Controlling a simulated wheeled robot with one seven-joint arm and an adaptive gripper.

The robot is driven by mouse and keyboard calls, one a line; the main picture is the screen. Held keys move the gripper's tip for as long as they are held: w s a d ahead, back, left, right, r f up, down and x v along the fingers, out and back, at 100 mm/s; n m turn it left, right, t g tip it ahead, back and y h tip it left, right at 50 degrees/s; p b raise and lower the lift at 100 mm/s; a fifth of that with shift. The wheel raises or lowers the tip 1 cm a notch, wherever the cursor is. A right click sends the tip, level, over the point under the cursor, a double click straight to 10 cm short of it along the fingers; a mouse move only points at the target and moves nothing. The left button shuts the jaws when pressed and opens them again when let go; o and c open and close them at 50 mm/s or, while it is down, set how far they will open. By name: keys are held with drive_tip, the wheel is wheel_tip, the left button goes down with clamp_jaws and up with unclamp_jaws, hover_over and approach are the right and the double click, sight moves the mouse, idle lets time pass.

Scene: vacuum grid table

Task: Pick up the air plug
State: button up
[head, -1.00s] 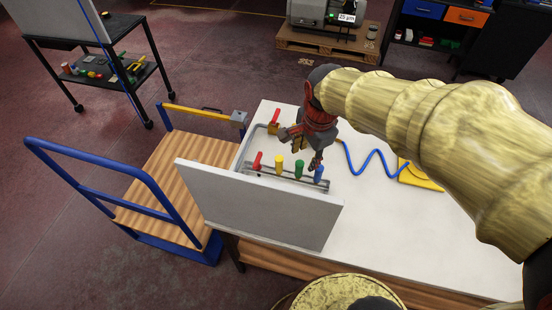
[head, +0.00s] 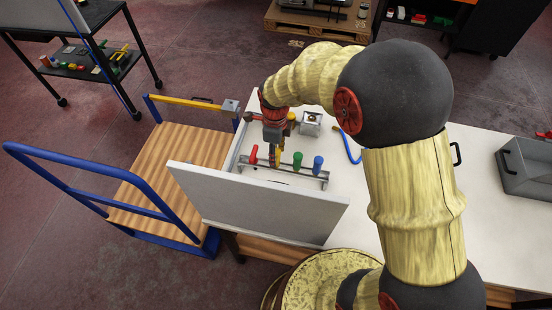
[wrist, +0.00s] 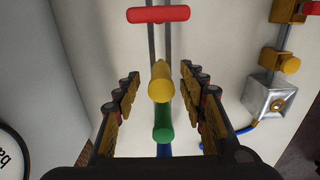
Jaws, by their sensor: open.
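Which one is the air plug is not marked. My gripper (head: 275,160) points down over the rack and mostly hides the yellow plug in the head view. In the wrist view the yellow plug (wrist: 160,82) stands between my open fingers, with gaps on both sides. The red plug (wrist: 158,14) shows above it, the green plug (wrist: 163,122) and blue plug (wrist: 164,150) below.
An upright white panel (head: 260,205) stands along the near side of the rack. A metal box (wrist: 270,97) with fittings and a blue hose (head: 351,147) sits beyond the rack. A grey bin (head: 530,175) stands at the right; a wooden cart (head: 175,165) is at the left.

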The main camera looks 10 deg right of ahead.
wheel_tip(320, 180, down, 4)
drive_tip(key=shift+d+f+b, duration=0.15)
drive_tip(key=shift+f+b, duration=0.05)
drive_tip(key=shift+b, duration=0.15)
drive_tip(key=shift+c, duration=1)
drive_tip(key=shift+r, duration=0.1)
clamp_jaws()
